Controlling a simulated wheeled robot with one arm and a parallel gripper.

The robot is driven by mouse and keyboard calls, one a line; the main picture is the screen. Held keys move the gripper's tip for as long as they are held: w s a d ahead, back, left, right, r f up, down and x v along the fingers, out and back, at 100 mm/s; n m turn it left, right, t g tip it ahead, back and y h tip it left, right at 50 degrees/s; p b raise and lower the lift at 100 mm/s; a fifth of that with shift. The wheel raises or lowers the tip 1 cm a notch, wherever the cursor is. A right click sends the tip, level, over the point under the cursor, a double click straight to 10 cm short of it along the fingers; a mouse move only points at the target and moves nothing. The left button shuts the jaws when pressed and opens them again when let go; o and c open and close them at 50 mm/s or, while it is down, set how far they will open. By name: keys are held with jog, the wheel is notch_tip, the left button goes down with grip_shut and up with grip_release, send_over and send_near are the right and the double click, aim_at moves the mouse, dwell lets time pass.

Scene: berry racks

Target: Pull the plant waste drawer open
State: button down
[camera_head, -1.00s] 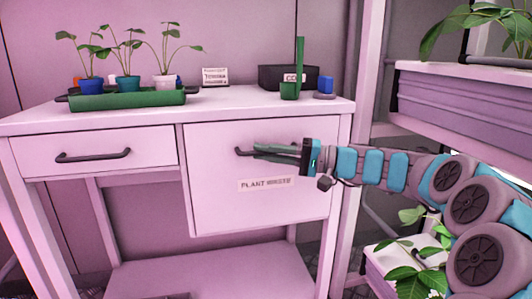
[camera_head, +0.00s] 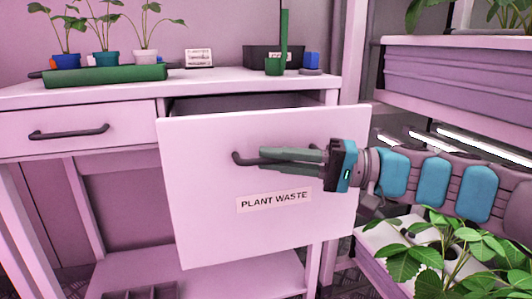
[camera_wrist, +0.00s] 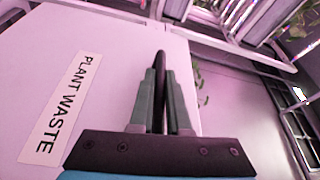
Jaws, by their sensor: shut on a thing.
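The plant waste drawer (camera_head: 205,205) has a tall pale front with a "PLANT WASTE" label (camera_head: 274,201). It stands out from the table, and a dark gap shows behind its top edge. My gripper (camera_head: 262,158) is shut on the drawer's dark bar handle (camera_head: 238,158). In the wrist view the handle (camera_wrist: 160,65) runs between the two fingers of my gripper (camera_wrist: 160,85), beside the label (camera_wrist: 63,105). Part of the handle is hidden by the fingers. The drawer's inside is mostly hidden by its front.
On the tabletop are a green tray (camera_head: 105,76) with three potted seedlings, a small sign (camera_head: 199,58), a dark box (camera_head: 262,57) and a green cup (camera_head: 274,66). A shallow shut drawer (camera_head: 75,128) is at left. Racks with leafy plants (camera_head: 450,250) stand close at right.

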jog(key=shift+s+d+f+b, duration=0.1)
jog(key=shift+s+d+b, duration=0.2)
jog(key=shift+s, duration=0.9)
jog(key=shift+s+d+b, duration=0.1)
jog(key=shift+s+d, duration=0.3)
jog(key=shift+s, duration=0.8)
jog(key=c, duration=0.9)
grip_release()
jog(key=d, duration=0.7)
jog(key=shift+s+d+f, duration=0.25)
jog(key=shift+s+d, duration=0.1)
jog(key=shift+d, duration=0.05)
jog(key=shift+a+p, duration=0.1)
jog(key=shift+p, duration=0.2)
